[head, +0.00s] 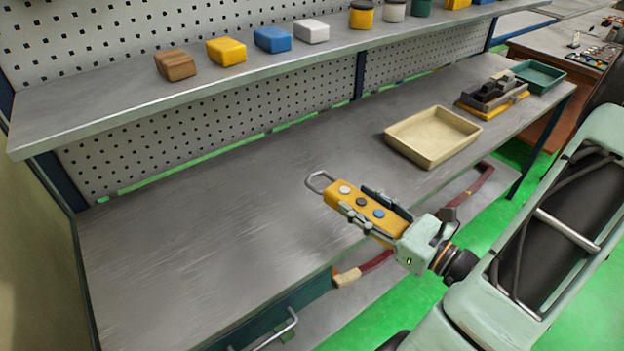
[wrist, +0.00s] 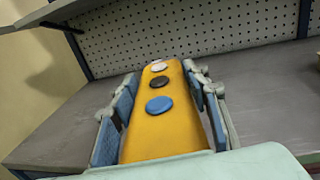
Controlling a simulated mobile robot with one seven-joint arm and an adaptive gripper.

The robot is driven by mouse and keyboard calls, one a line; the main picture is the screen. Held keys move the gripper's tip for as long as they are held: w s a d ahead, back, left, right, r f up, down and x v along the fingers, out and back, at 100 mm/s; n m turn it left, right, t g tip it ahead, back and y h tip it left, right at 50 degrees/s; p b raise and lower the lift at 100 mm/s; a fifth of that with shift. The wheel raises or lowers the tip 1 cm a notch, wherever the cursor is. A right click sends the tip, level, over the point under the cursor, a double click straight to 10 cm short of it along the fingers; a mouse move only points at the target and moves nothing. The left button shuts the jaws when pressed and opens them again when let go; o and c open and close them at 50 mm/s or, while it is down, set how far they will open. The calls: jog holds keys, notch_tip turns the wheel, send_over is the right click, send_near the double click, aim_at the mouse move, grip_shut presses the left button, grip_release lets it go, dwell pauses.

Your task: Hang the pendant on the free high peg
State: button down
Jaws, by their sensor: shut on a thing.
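The pendant (head: 350,196) is a yellow control box with a white, a dark and a blue button and a metal loop (head: 319,181) at its far end. My gripper (head: 372,206) is shut on the pendant, with a finger along each long side. It holds the pendant over the front part of the workbench, loop pointing left and away from me. In the wrist view the pendant (wrist: 160,125) lies between the blue finger pads, buttons up; its loop cannot be made out. No high peg can be made out in either view; the perforated back panel (head: 120,40) shows only holes.
A shelf (head: 120,105) above the workbench (head: 180,250) carries several coloured blocks and cans. A beige tray (head: 432,135), a dark fixture on a yellow base (head: 493,95) and a green tray (head: 540,76) stand at the right. The bench's left part is clear.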

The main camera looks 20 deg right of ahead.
aim_at(355, 187)
jog(key=f+b, duration=0.1)
jog(key=b, duration=0.2)
jog(key=shift+w+d, duration=0.15)
jog(key=shift+w, duration=0.2)
jog(key=b, duration=0.2)
jog(key=w+b, duration=0.1)
jog(key=b, duration=0.2)
jog(key=shift+w+d+f, duration=0.15)
jog(key=shift+w+f, duration=0.1)
jog(key=w+d+f, duration=0.1)
jog(key=w+f, duration=0.1)
jog(key=w, duration=0.1)
jog(key=w+d+f, duration=0.1)
jog(key=w+f, duration=0.1)
jog(key=w, duration=0.1)
jog(key=w+f+b, duration=0.1)
jog(key=w+f, duration=0.1)
jog(key=w, duration=0.2)
jog(key=shift+d+f, duration=0.4)
jog(key=shift+w+f, duration=0.3)
jog(key=shift+f, duration=0.05)
jog(key=f, duration=0.3)
jog(key=shift+w+d, duration=0.2)
jog(key=shift+w, duration=0.2)
jog(key=shift+f, duration=0.25)
